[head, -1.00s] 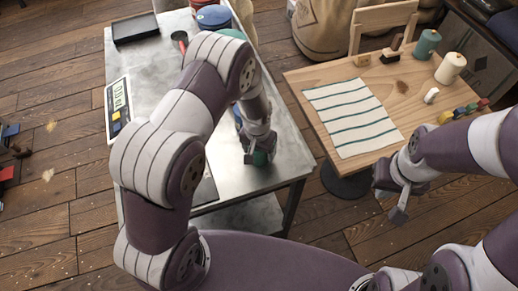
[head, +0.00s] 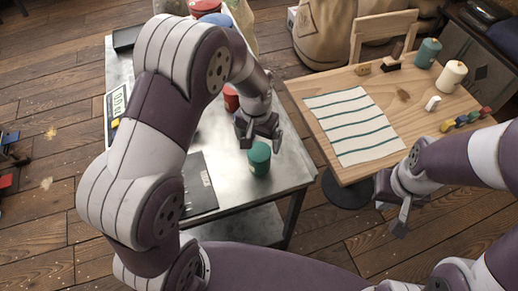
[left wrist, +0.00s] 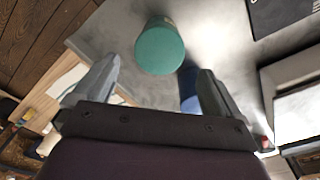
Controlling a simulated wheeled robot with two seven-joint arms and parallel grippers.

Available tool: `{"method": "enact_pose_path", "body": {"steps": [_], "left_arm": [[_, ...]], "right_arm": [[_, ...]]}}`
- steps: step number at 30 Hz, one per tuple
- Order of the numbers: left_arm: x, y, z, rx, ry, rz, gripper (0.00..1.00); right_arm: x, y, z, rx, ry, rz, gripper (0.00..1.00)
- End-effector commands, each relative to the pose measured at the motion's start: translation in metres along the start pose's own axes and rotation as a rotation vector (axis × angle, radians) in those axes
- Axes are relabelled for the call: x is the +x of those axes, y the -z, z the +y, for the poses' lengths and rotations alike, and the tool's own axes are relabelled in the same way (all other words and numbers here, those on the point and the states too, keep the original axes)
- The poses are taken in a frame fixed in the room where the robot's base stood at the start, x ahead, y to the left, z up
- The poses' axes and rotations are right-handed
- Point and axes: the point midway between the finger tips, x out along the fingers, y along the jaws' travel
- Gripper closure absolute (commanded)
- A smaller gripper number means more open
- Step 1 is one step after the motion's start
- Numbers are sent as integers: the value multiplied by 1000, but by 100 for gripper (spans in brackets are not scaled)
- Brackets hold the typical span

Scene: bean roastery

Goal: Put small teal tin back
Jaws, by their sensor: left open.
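The small teal tin (head: 259,158) stands upright on the metal table (head: 225,150), near its right front corner. My left gripper (head: 259,133) is open and empty, just behind and above the tin in the head view. In the left wrist view the tin (left wrist: 160,50) shows beyond the open fingertips (left wrist: 153,82), apart from both fingers. My right gripper (head: 393,205) hangs in front of the wooden table's front edge; its finger gap is not clear.
A red tin (head: 231,98) stands behind my left gripper, and a black mat (head: 200,185) lies left of the teal tin. A scale (head: 117,103) is at the left edge. The wooden table (head: 400,90) holds a striped cloth (head: 352,125), a larger teal spool (head: 428,53) and a cream one (head: 451,76).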

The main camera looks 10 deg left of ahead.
Motion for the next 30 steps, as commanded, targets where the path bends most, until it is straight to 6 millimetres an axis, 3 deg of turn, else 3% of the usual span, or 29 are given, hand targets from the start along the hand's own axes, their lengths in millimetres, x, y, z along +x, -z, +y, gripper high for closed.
{"method": "enact_pose_path", "body": {"steps": [3,5,9,12,15,30], "left_arm": [[-13,-3,-2,-6,1,3,2],[-24,-15,-7,-24,3,7,2],[-57,-71,-23,-99,12,36,2],[-69,-111,-29,-141,17,51,2],[-72,-133,-30,-165,20,58,2],[-72,-139,-30,-169,20,56,2]], "right_arm": [[2,0,0,0,0,0,100],[2,0,0,0,0,0,100],[2,0,0,0,0,0,100],[2,0,0,0,0,0,100],[2,0,0,0,0,0,100],[2,0,0,0,0,0,100]]}}
